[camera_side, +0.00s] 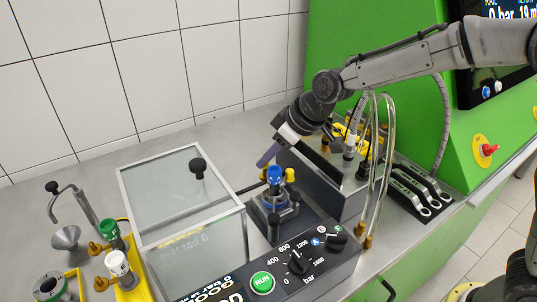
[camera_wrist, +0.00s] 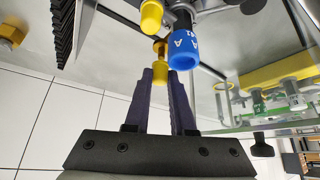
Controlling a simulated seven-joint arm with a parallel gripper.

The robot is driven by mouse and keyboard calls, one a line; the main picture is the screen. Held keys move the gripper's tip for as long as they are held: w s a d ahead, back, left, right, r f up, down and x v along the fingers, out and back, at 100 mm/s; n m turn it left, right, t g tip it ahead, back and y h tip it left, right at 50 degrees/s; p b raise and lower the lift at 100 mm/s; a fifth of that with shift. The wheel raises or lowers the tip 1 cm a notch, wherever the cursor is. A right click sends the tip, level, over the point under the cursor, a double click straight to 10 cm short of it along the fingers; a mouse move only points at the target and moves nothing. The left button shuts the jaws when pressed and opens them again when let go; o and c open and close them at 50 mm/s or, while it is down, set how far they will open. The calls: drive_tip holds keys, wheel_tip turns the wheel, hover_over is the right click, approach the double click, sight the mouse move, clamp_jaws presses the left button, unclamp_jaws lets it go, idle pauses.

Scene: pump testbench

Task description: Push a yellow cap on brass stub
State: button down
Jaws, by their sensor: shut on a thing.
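My gripper (camera_wrist: 160,80) has two purple fingers shut on a small yellow cap (camera_wrist: 160,72) in the wrist view. A brass stub (camera_wrist: 159,47) lies directly in line with the cap, close to its end; I cannot tell whether they touch. The stub is beside the blue fitting marked A (camera_wrist: 184,52). Another yellow cap (camera_wrist: 151,16) sits on the other side of the fitting. In the side view my gripper (camera_side: 265,158) is tilted down at the upper left of the blue fitting (camera_side: 274,175). A yellow cap (camera_side: 290,175) shows right of that fitting; the held cap is hard to make out there.
A clear-lidded box (camera_side: 160,190) stands left of the fitting. The control panel with a green RUN button (camera_side: 262,283) lies in front. A grey block (camera_side: 335,180) with hoses and yellow parts stands at the right. Valves and a funnel (camera_side: 65,237) are far left.

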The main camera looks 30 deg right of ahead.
drive_tip(key=shift+f, duration=0.4)
drive_tip(key=shift+f, duration=0.3)
drive_tip(key=shift+f, duration=0.1)
drive_tip(key=shift+s+f, duration=0.1)
drive_tip(key=shift+f, duration=0.15)
